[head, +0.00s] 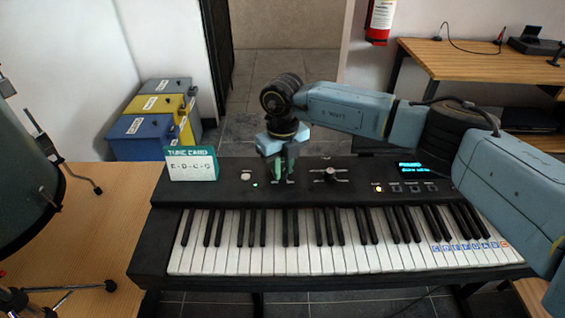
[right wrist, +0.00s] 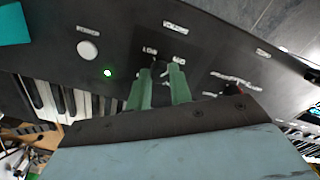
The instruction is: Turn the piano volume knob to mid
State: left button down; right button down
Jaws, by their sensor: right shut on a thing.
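The black piano (head: 150,240) lies across the head view, its control panel behind the keys. My right gripper (head: 282,181) points down at the left-middle part of that panel. In the right wrist view its green fingers (right wrist: 160,75) are shut around the small dark volume knob (right wrist: 159,68). The knob is mostly hidden by the fingers, and I cannot read its pointer. Small white labels show around it, one reading like LOW, and a larger label lies beyond. My left gripper is out of view.
A white button (right wrist: 88,51) and a lit green light (right wrist: 107,73) are left of the knob. A black lever control (head: 330,174) stands to its right. A tune card (head: 191,165) stands at the piano's back left. A small lit display (head: 413,168) is farther right.

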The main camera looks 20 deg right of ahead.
aim_at(283, 171)
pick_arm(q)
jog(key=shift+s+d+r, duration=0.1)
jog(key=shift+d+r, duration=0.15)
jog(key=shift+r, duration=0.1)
pick_arm(e)
jog(key=shift+r+m, duration=0.1)
jog(key=shift+m, duration=0.7)
pick_arm(q)
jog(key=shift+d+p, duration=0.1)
jog(key=shift+p, duration=0.2)
pick_arm(e)
jog(key=c, duration=1.3)
grip_release()
jog(key=shift+o, duration=0.2)
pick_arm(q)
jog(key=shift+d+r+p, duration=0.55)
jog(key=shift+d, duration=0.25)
pick_arm(e)
notch_tip(283, 171, up, 13)
jog(key=shift+r, duration=0.15)
